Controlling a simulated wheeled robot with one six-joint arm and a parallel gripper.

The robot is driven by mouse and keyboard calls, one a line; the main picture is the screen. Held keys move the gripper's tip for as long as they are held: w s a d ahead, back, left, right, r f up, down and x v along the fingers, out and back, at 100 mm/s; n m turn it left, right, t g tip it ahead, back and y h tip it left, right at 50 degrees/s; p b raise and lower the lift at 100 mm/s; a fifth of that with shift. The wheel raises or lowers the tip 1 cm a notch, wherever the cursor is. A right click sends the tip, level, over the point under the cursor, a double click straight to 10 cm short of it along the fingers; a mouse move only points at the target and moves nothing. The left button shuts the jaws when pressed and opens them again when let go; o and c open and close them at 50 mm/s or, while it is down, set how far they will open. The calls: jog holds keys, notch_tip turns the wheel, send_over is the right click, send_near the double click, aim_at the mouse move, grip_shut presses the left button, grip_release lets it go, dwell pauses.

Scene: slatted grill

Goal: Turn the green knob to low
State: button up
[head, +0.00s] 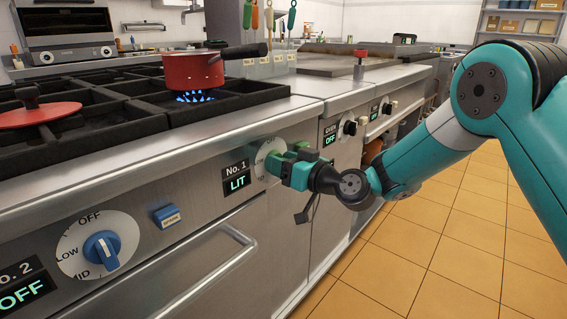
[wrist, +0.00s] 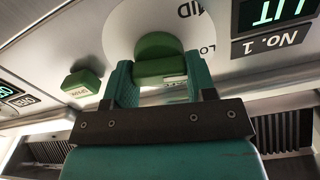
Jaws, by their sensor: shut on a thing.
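The green knob (wrist: 158,52) sits on a round white dial (wrist: 125,25) that appears upside down in the wrist view. The words MID and part of LOW show on the dial. My gripper (wrist: 160,80) has one finger on each side of the knob and is shut on it. In the head view my gripper (head: 283,168) reaches the stove's front panel and mostly hides the knob. The display beside the dial (head: 237,180) reads No. 1 LIT. The knob's pointer setting cannot be made out.
A red pot (head: 193,72) stands over a blue flame. A red lid (head: 38,113) lies on the left grate. The blue No. 2 knob (head: 101,249) and a blue button (head: 167,216) are to the left. A green button (wrist: 83,83) is beside the dial. An oven handle (head: 220,262) juts out below.

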jog(key=shift+s+f, duration=0.1)
jog(key=o, duration=0.9)
jog(key=shift+o, duration=0.2)
jog(key=b+v, duration=0.4)
jog(key=v, duration=1.3)
jog(key=shift+s+d, duration=0.1)
jog(key=shift+s, duration=0.1)
